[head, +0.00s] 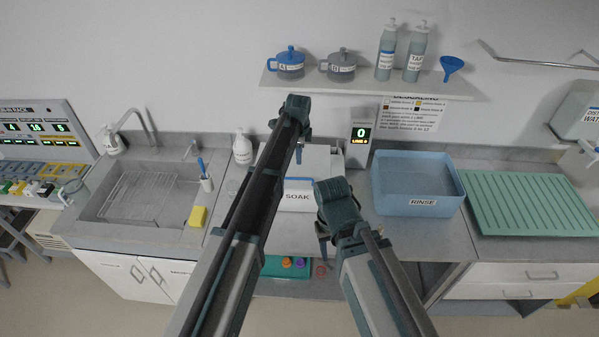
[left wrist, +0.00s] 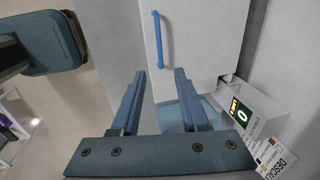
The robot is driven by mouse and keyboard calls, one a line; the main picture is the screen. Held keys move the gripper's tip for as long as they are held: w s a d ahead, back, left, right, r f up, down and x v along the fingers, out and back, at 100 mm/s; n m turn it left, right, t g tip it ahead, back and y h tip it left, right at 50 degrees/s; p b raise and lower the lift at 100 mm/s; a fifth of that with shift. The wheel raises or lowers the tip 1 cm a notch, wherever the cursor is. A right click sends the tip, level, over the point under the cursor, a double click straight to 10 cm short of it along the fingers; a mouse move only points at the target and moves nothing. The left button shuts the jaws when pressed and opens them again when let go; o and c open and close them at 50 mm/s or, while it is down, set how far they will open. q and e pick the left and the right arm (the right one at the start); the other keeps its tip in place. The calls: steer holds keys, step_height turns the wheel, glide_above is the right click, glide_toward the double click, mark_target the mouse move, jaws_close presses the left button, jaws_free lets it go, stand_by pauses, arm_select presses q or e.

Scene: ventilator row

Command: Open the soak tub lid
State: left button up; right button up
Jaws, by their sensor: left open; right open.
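The white soak tub (head: 299,198), marked SOAK, stands on the counter, partly hidden behind my left arm. Its white lid (left wrist: 205,40) looks closed. A blue bar handle (left wrist: 162,40) runs along one edge of the lid; it also shows as a thin blue strip in the head view (head: 299,179). My left gripper (head: 299,157) is above the tub, pointing down, open and empty. In the left wrist view its fingers (left wrist: 159,80) are apart, short of the handle and not touching it. My right gripper (head: 323,245) is open, low in front of the tub's right side.
A blue rinse tub (head: 421,208) stands to the right, with a green ridged tray (head: 530,230) beyond it. A display (head: 361,131) stands behind the soak tub. A sink (head: 140,205) lies left. A shelf (head: 375,88) with jugs and bottles hangs above.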

mark_target(300, 179)
arm_select(q)
steer(key=shift+f, duration=0.2)
steer(key=w+f+b, duration=0.1)
steer(key=f+b, duration=0.8)
steer(key=w+f+b, duration=0.1)
steer(key=f+b, duration=0.3)
steer(key=shift+w+f, duration=0.15)
steer(key=shift+w, duration=0.15)
jaws_close()
stand_by(1.0)
